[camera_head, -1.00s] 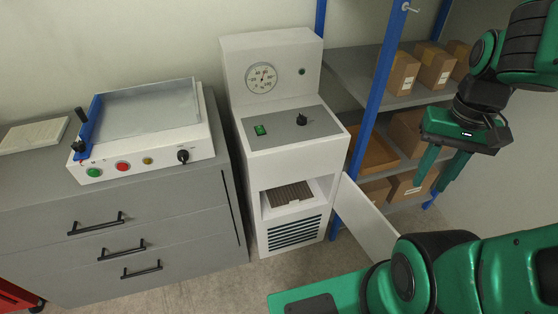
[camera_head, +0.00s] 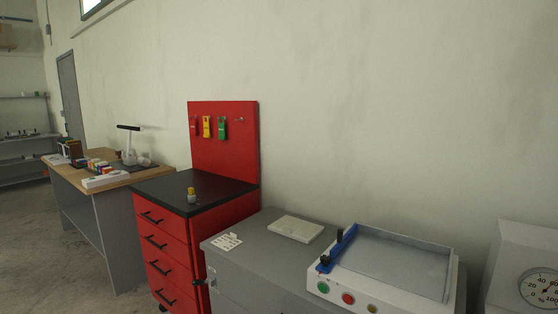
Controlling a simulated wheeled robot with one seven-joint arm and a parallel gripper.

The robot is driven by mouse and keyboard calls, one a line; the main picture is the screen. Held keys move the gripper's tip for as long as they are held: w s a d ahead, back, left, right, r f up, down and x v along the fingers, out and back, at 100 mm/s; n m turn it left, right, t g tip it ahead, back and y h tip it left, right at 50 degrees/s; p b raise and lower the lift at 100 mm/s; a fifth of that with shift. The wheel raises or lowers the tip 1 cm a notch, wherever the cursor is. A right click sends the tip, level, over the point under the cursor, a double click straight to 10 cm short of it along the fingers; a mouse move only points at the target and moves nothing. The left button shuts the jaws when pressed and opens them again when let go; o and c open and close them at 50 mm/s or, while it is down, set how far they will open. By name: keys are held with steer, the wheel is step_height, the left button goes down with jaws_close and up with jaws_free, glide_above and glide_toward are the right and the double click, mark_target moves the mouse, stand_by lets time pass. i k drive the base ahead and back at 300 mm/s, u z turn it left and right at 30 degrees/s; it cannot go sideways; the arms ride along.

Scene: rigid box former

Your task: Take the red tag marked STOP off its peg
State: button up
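A red pegboard (camera_head: 245,150) stands at the back of a red drawer cabinet. Three tags hang on it in a row: a red tag (camera_head: 195,126) at the left, a yellow tag (camera_head: 207,127) in the middle and a green tag (camera_head: 222,128) at the right. Any lettering on the tags is too small to read. A bare peg (camera_head: 239,120) shows to the right of the green tag. My gripper is outside the current view.
The red drawer cabinet (camera_head: 172,245) has a black top with a small yellow-capped item (camera_head: 191,195) on it. A grey cabinet with a white machine (camera_head: 390,265) stands to its right. A cluttered workbench (camera_head: 110,182) is at the left. Floor (camera_head: 35,250) is clear at lower left.

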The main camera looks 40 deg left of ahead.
mark_target(193, 133)
steer(key=u, duration=3.15)
steer(key=i, duration=2.1)
